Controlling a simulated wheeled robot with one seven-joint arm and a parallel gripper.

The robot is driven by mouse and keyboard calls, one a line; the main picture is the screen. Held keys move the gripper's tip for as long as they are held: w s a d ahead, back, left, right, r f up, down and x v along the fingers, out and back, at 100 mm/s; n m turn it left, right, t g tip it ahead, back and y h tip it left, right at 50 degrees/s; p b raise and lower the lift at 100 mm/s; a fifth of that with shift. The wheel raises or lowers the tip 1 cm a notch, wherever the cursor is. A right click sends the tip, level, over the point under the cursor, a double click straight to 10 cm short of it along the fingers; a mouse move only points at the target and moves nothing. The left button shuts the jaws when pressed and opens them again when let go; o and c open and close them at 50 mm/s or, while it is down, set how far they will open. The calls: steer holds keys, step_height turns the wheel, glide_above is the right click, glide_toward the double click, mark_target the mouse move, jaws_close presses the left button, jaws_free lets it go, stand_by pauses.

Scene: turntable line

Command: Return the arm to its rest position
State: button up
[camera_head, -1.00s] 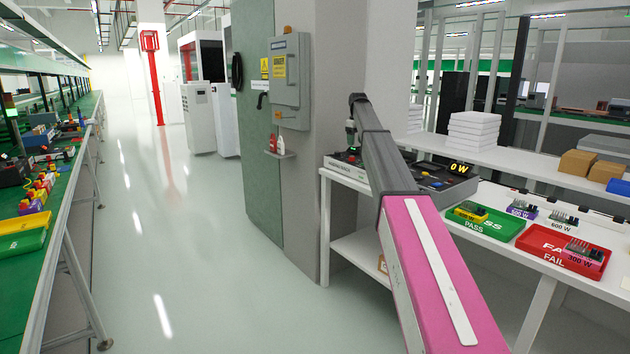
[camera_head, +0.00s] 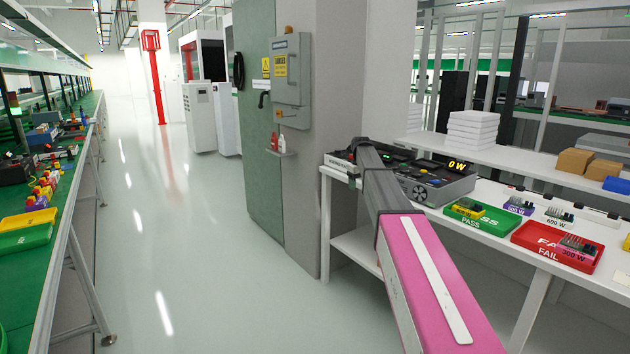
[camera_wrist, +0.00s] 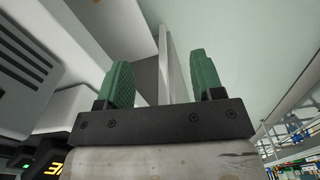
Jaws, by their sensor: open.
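My arm, pink and dark grey, reaches from the bottom right toward the white bench (camera_head: 548,262) in the head view. A blurred white and grey structure lies behind the fingers.
The bench carries a tester (camera_head: 432,184) reading 0 W, a green PASS tray (camera_head: 495,228) with a yellow module, and a red FAIL tray (camera_head: 530,238) with a 300 W module. Free floor (camera_head: 210,270) lies left of the arm. A grey pillar (camera_head: 338,110) stands close behind.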

steer(key=s+f+m, duration=0.1)
steer(key=s+f, duration=0.7)
steer(key=s, duration=0.7)
steer(key=s+f+m, duration=0.2)
steer(key=s+f, duration=0.7)
steer(key=s, duration=0.6)
steer(key=s+f+m, duration=0.2)
steer(key=s+f, duration=0.7)
steer(key=s, duration=0.6)
steer(key=shift+f, duration=0.1)
